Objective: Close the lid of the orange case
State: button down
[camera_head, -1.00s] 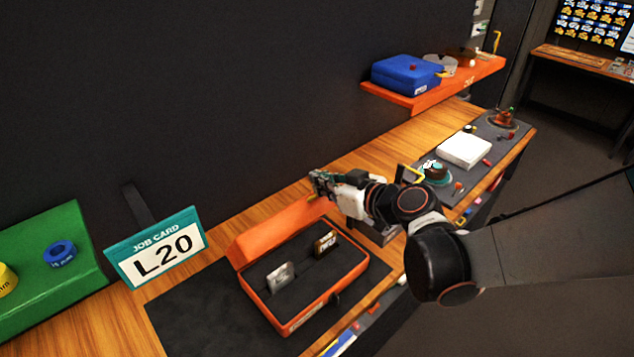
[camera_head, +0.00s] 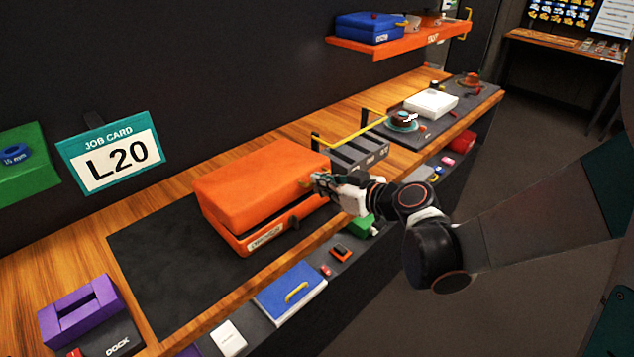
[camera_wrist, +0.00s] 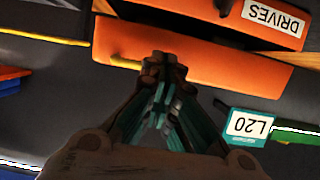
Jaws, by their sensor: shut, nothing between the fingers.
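The orange case (camera_head: 262,241) sits on the dark mat on the bench. Its lid (camera_head: 255,182) is swung over the base, with a narrow dark gap along the front, so it is not flush. In the wrist view the lid (camera_wrist: 205,55) fills the upper middle, and the case base with its DRIVES label (camera_wrist: 272,18) lies beyond a dark gap. My gripper (camera_head: 319,181) is shut and empty at the lid's front right corner. In the wrist view my fingertips (camera_wrist: 163,66) overlap the lid; I cannot tell if they touch it. The case's inside is mostly hidden.
A grey box with a yellow handle (camera_head: 358,150) stands just right of the case. A job card (camera_head: 112,152) stands behind left. A purple block (camera_head: 80,310) is at the front left. A blue panel (camera_head: 290,292) lies below the bench's front edge. The mat left of the case is clear.

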jog(key=shift+s+d+f+b, duration=0.2)
jog(key=shift+f+b, duration=0.3)
jog(key=shift+f, duration=0.4)
jog(key=shift+s+d+f+b, duration=0.15)
jog(key=shift+f+b, duration=0.35)
jog(key=shift+f, duration=0.35)
jog(key=shift+w, duration=0.1)
